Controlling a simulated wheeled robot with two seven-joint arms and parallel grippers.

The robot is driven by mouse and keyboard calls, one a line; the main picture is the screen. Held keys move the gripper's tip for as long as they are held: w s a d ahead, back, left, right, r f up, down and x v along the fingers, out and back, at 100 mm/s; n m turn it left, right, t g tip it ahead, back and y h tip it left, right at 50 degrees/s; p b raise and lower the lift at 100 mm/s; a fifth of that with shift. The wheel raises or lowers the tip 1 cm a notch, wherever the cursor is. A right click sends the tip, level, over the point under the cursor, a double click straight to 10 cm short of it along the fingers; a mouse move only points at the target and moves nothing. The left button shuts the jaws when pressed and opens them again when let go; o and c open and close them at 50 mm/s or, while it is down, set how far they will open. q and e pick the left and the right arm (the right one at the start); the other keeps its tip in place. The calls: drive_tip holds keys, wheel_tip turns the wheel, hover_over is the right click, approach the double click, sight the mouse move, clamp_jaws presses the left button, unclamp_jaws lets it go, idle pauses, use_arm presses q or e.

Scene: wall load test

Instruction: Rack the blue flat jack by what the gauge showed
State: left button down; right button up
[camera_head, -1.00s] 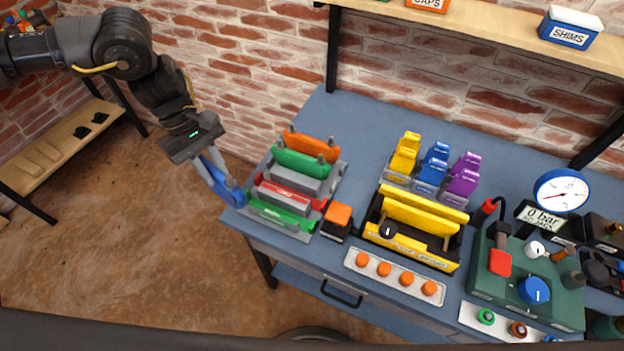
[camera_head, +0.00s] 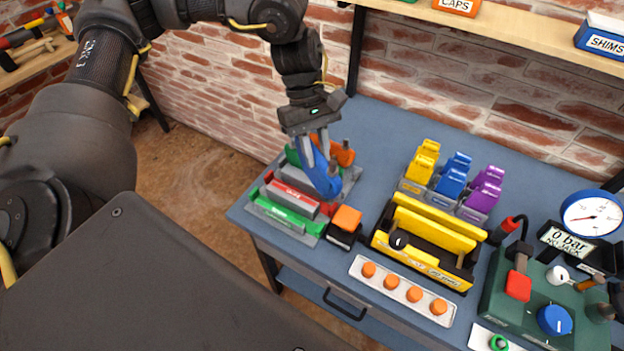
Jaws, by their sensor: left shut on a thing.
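My left gripper (camera_head: 318,138) is shut on the blue flat jack (camera_head: 318,170), which hangs tilted over the rack at the table's left end. The rack has a front bay with a green front (camera_head: 287,216) and a bay with a red front (camera_head: 295,193) behind it. An orange jack (camera_head: 344,153) and a green jack (camera_head: 292,156) stand at the rack's back, partly hidden by the blue jack. I cannot tell whether the blue jack touches the rack. The dial gauge (camera_head: 592,214) is at the right; the display (camera_head: 567,244) reads "0 bar NO JACK". My right gripper is out of view.
An orange-topped black block (camera_head: 345,222) stands right of the rack. A yellow toolbox-like holder (camera_head: 425,243), a strip of orange knobs (camera_head: 404,290) and yellow, blue and purple clamp-like pieces (camera_head: 453,178) fill the middle. A shelf (camera_head: 480,28) hangs above. Blue tabletop behind the rack is clear.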

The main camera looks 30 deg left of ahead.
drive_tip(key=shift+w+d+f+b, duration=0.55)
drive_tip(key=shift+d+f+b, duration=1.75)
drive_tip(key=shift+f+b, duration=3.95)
use_arm(q)
drive_tip(key=s+a+f+n+t+b, duration=0.1)
drive_tip(key=s+a+f+n+t, duration=0.1)
drive_tip(key=s+a+f+n, duration=0.2)
drive_tip(key=shift+s+a+f+n+h, duration=0.3)
drive_tip(key=shift+a+f+n, duration=0.8)
drive_tip(key=shift+f, duration=0.55)
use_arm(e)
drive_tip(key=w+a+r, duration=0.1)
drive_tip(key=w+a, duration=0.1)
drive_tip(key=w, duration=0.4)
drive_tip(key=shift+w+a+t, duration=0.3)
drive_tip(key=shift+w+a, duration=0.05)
use_arm(q)
drive_tip(key=shift+a, duration=0.1)
drive_tip(key=shift+f+b, duration=0.45)
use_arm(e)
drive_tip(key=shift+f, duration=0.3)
use_arm(q)
drive_tip(key=shift+f+b, duration=0.8)
drive_tip(key=shift+f, duration=0.25)
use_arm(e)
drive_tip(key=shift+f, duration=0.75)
use_arm(q)
drive_tip(key=shift+f, duration=0.3)
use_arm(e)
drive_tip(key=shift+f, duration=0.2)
